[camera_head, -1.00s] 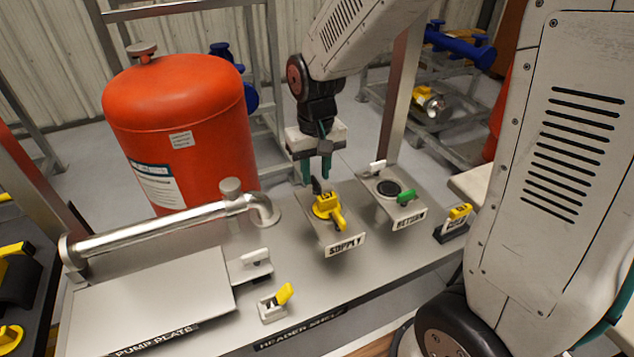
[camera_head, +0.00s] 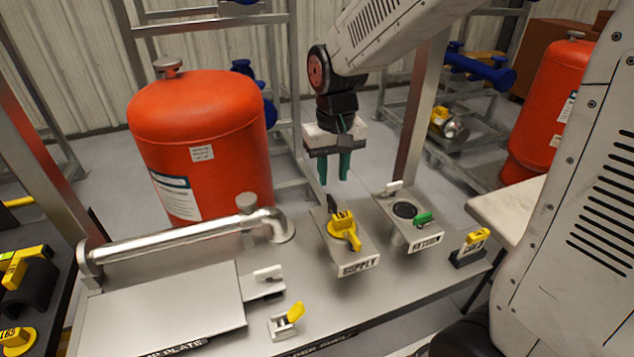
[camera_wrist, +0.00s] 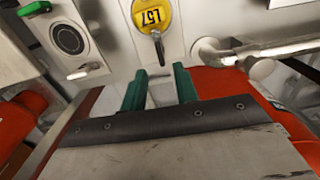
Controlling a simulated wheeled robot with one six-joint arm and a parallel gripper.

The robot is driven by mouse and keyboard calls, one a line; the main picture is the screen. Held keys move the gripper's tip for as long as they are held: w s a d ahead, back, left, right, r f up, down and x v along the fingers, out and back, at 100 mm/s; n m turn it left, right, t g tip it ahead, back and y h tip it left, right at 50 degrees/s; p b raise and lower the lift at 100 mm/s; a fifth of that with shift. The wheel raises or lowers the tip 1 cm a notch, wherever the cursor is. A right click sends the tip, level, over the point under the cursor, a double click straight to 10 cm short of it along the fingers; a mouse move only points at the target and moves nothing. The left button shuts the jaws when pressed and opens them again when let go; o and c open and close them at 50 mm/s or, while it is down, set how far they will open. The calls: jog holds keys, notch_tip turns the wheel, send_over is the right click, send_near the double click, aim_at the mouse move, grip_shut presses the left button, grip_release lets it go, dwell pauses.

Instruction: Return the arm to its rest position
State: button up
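My gripper (camera_head: 336,168) is raised above the shelf, behind and above the supply plate (camera_head: 357,252). Its two green fingers point down, apart, with nothing between them. In the wrist view the open fingers (camera_wrist: 158,88) show a clear gap. A yellow tagged valve piece (camera_head: 343,226) sits on the supply plate below the gripper; it also shows in the wrist view (camera_wrist: 152,16), marked L57. The arm is bent, with its forearm reaching in from the upper right.
A large red tank (camera_head: 200,125) stands left of the gripper. A silver pipe (camera_head: 170,240) runs along the shelf. The return plate (camera_head: 425,240) with a green handle (camera_head: 424,218) is at right. A metal post (camera_head: 421,110) rises close right of the gripper.

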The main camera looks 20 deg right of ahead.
jog(key=s+d+r, duration=0.2)
jog(key=s+r, duration=0.2)
jog(key=s, duration=0.7)
jog(key=s+d+r+t, duration=0.1)
jog(key=s+r, duration=0.3)
jog(key=s, duration=0.7)
jog(key=shift+d+r, duration=0.15)
jog(key=shift+d, duration=0.4)
